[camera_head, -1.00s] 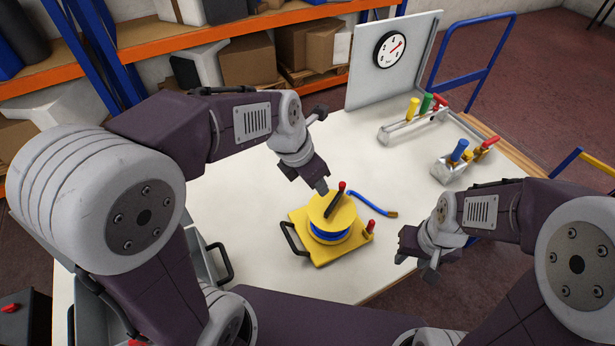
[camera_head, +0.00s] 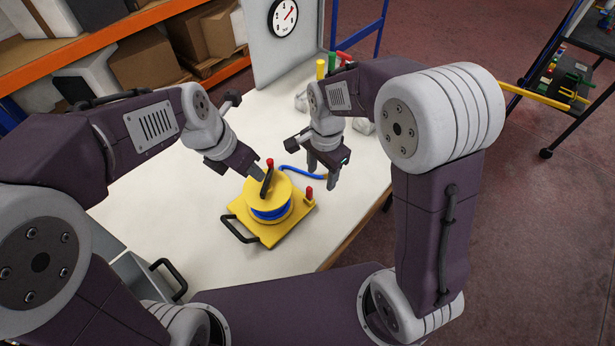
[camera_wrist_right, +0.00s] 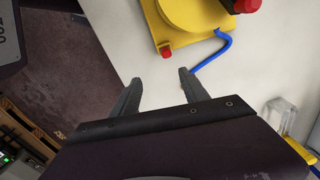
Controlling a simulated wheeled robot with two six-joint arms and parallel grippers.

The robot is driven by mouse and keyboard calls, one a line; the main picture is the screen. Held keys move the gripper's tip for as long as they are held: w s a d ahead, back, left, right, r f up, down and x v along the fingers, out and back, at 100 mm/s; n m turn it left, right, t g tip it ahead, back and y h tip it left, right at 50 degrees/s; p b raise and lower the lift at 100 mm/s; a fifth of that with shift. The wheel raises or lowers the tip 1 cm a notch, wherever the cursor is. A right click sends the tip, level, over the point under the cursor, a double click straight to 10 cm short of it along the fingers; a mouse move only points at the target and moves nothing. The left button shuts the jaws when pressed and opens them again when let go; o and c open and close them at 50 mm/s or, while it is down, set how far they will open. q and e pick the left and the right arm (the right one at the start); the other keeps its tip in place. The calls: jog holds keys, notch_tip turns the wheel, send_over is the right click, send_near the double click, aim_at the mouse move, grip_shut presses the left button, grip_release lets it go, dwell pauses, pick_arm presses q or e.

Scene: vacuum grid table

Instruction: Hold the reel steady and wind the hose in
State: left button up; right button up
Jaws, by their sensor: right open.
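The yellow hose reel (camera_head: 284,186) sits on a yellow base plate (camera_head: 270,236) with a black side handle (camera_head: 237,233) and a red-topped post (camera_head: 309,194). A black crank with a red knob (camera_head: 270,162) is on top. Blue hose (camera_head: 270,214) is wound on the drum, and its loose tail (camera_head: 292,170) lies on the table behind. My left gripper (camera_head: 258,174) is at the crank's left; its jaw gap is hidden. My right gripper (camera_head: 322,172) is open and empty, pointing down right of the reel. The right wrist view shows the hose tail (camera_wrist_right: 216,52) beside its open fingers (camera_wrist_right: 159,78).
The white table (camera_head: 160,205) has free room left of the reel. A panel with a gauge (camera_head: 284,18) and colored-handled valves (camera_head: 332,62) stand at the back. A grey bin (camera_head: 135,270) is at the front left. A cart with a yellow handle (camera_head: 548,95) stands right.

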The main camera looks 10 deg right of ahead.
aim_at(308, 198)
jog(key=shift+n, duration=0.5)
jog(key=a, duration=0.1)
jog(key=a+f, duration=0.2)
jog(key=shift+w+a, duration=0.25)
jog(key=shift+a, duration=0.05)
jog(key=shift+s+a+r, duration=0.1)
jog(key=shift+s, duration=0.15)
notch_tip(308, 198, down, 8)
jog(key=shift+r, duration=0.15)
jog(key=shift+f, duration=0.7)
grip_shut()
